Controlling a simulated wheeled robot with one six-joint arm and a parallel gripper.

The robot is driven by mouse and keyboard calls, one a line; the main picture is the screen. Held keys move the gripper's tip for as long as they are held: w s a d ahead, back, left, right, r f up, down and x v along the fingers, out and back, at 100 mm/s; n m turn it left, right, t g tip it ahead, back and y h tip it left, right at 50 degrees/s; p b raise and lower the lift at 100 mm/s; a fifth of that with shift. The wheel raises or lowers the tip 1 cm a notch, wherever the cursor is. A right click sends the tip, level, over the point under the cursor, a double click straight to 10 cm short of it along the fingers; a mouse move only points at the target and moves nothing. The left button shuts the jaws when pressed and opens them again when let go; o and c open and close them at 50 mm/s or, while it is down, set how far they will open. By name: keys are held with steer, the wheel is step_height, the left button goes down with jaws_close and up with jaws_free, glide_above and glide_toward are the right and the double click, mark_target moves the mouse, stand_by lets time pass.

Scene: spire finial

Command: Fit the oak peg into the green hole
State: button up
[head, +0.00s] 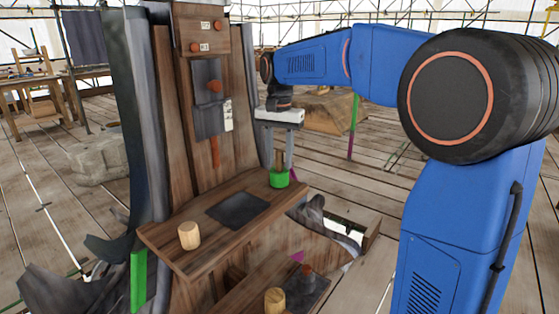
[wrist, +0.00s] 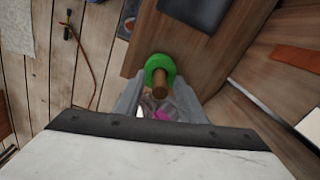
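A brown wooden peg (wrist: 160,84) stands upright in the bright green ring (head: 279,179) at the far right corner of the wooden shelf; I take it to be the oak peg. The peg also shows thinly in the head view (head: 279,160). In the wrist view its lower end is inside the green ring (wrist: 158,65); how deep it sits is hidden. My gripper (head: 279,166) is above the ring, pointing down, with one finger on each side of the peg. The fingers look spread, with gaps between them and the peg.
A pale wooden cylinder (head: 189,236) stands on the shelf's (head: 165,238) near left part, by a dark recessed plate (head: 237,209). Another pale cylinder (head: 275,300) and a darker peg (head: 307,272) are on the lower level. A tall wooden panel (head: 185,120) with orange knobs rises behind the shelf.

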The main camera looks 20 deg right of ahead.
step_height(320, 180, up, 11)
steer(key=shift+r, duration=0.2)
steer(key=s+d+f+n+t, duration=0.15)
steer(key=s+f, duration=0.25)
steer(key=s, duration=0.5)
steer(key=s+d+f+n+t, duration=0.1)
steer(key=s+d+f+n, duration=0.3)
steer(key=s, duration=0.5)
steer(key=s+d+f+n+t, duration=0.1)
steer(key=s+f+n+t, duration=0.1)
steer(key=s+f, duration=1.3)
steer(key=shift+s+d+f, duration=0.25)
steer(key=shift+f, duration=0.65)
